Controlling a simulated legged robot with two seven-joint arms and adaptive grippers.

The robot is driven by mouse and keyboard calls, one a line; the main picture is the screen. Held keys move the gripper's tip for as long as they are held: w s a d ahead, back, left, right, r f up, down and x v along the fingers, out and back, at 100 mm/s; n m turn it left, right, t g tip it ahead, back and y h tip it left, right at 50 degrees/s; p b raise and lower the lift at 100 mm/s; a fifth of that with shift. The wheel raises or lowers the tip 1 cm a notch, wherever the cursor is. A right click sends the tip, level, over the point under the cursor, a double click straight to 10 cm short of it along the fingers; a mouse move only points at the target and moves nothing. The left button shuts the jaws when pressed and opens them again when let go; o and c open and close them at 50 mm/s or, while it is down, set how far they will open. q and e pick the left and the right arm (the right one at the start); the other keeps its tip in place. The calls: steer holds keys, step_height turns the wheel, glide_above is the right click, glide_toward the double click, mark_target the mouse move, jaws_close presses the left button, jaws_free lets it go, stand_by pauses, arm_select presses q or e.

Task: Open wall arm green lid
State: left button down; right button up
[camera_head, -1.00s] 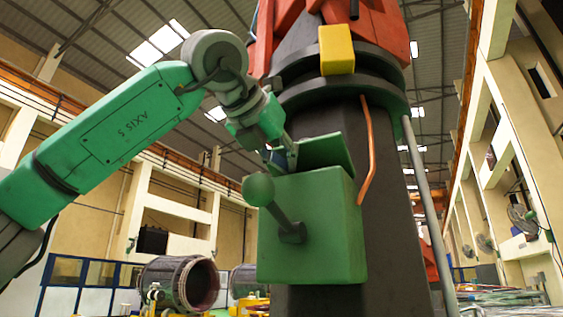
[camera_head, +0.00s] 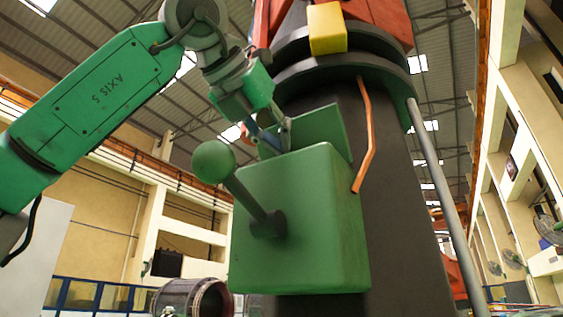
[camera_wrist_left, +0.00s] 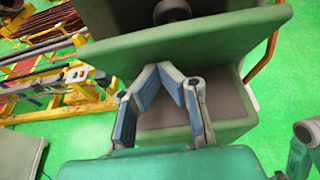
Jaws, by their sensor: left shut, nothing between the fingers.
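The green box (camera_head: 300,225) is mounted on the dark column and has a lever with a round green knob (camera_head: 213,161) on its front. Its green lid (camera_head: 320,130) is tilted up from the top, standing steeply open. The lid also shows in the left wrist view as a broad green panel (camera_wrist_left: 215,35), with the box's dark interior (camera_wrist_left: 165,115) below it. My left gripper (camera_head: 280,140) is just above the box top, in front of the lid. In the left wrist view its blue-padded fingers (camera_wrist_left: 165,75) point at the lid's inner side; contact cannot be told. My right gripper is not visible.
The dark column (camera_head: 395,210) rises behind the box. A yellow block (camera_head: 327,28) and an orange cable (camera_head: 366,135) are above and beside it. A grey pole (camera_head: 447,200) stands to the right. A stator cylinder (camera_head: 192,298) lies low at the left.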

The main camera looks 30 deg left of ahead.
mark_target(295, 139)
arm_select(q)
steer(key=shift+d+r, duration=0.35)
steer(key=shift+r, duration=0.05)
steer(key=shift+s+d+r, duration=0.55)
steer(key=shift+s+r, duration=0.1)
steer(key=shift+s, duration=0.2)
steer(key=shift+w+a+f, duration=0.1)
steer(key=shift+w+a, duration=0.5)
steer(key=shift+w, duration=0.25)
steer(key=shift+s+a, duration=0.2)
steer(key=shift+a, duration=0.1)
steer(key=shift+d, duration=0.15)
